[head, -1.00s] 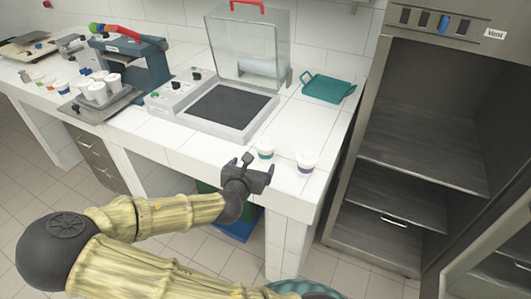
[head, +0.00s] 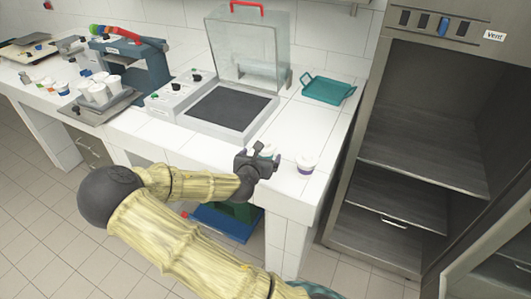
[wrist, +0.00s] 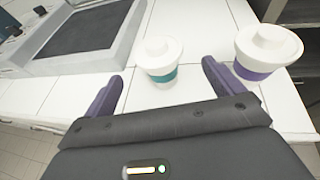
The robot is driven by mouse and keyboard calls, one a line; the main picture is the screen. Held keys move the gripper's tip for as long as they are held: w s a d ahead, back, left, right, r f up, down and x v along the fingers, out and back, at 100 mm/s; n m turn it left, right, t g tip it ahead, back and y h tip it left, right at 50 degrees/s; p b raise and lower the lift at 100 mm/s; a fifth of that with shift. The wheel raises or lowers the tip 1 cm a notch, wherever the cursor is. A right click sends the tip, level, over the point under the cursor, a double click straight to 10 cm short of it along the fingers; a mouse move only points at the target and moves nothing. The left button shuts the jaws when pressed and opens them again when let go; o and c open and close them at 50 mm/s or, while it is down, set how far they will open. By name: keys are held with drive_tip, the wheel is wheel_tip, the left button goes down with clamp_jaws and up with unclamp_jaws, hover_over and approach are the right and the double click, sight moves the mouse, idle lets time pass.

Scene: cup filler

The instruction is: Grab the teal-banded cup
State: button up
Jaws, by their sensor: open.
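The teal-banded cup (wrist: 163,73) is white with a lid and stands upright on the white counter. In the wrist view it is ahead of my gripper (wrist: 160,88), between the lines of the two fingers and apart from them. My gripper is open and empty. In the head view my gripper (head: 260,161) is at the counter's front edge and covers most of the teal-banded cup (head: 268,149). A purple-banded cup (wrist: 265,52) stands just to the right, close to the right finger; it also shows in the head view (head: 306,164).
A machine with a dark plate (head: 232,107) and a clear hood (head: 245,45) stands behind on the counter. A teal tray (head: 327,90) lies at the back right. A steel cabinet (head: 425,120) stands to the right. More cups (head: 98,93) are at the left.

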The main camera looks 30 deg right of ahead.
sight(263, 151)
drive_tip(key=shift+x, duration=1.5)
drive_tip(key=p+x, duration=0.1)
drive_tip(key=x, duration=0.4)
drive_tip(key=shift+d, duration=0.1)
drive_tip(key=shift+w+f, duration=0.1)
drive_tip(key=c, duration=1.1)
